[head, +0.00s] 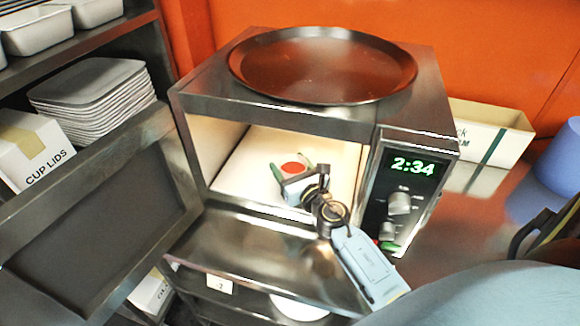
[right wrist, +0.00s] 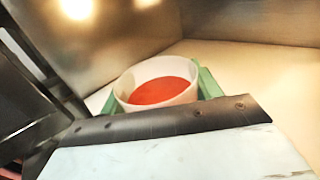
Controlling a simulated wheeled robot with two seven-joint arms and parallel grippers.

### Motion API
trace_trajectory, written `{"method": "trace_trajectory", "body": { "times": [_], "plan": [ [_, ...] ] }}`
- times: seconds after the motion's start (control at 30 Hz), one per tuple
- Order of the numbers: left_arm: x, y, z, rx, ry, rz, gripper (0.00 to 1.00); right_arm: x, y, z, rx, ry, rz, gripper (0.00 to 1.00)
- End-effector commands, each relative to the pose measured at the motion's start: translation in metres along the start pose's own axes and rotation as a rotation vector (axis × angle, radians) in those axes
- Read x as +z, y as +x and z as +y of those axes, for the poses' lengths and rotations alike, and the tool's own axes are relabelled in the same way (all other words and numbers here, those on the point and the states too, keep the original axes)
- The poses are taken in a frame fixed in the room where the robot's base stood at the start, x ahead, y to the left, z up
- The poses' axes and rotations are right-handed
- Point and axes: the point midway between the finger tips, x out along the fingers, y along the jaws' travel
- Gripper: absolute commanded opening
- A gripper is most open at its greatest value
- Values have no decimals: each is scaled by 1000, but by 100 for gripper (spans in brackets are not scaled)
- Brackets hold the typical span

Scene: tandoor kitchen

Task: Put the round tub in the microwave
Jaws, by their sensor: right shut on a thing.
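The microwave (head: 290,119) stands on a metal counter with its door (head: 100,210) swung open to the left. The round tub (head: 293,168) is white with red contents; it also shows in the right wrist view (right wrist: 164,88). My right gripper (head: 296,172) reaches in through the microwave's front opening and is shut on the tub. Its green fingers (right wrist: 208,84) show at either side of the tub in the right wrist view. The tub looks upright over the pale cavity floor (right wrist: 250,65); whether it touches the floor is unclear. My left gripper is not in view.
A dark round tray (head: 322,66) lies on top of the microwave. A white carton (head: 490,130) stands behind it at the right. At the left, a shelf holds stacked plates (head: 92,92) and a cup lids box (head: 32,150).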

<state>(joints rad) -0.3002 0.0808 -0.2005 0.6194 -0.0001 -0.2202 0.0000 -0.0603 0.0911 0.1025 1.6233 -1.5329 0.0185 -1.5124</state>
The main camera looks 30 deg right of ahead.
Motion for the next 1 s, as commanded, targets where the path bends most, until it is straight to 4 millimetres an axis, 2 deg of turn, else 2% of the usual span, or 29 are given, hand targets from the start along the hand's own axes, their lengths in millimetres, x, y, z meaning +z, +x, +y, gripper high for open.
{"method": "trace_trajectory", "body": {
  "times": [0.07, 0.1, 0.23, 0.63, 1.0],
  "plan": [
    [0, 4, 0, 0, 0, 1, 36, -4, 0, 0, 0, 0, -2, 32],
    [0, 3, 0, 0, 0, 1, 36, -4, 0, 0, 0, 0, 0, 67],
    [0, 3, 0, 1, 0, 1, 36, -3, 0, 0, 0, 0, 0, 84],
    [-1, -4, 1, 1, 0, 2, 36, 3, 0, 0, 0, 1, 1, 85],
    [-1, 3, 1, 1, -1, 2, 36, -1, -59, 0, 0, 0, 3, 85]
  ]
}}
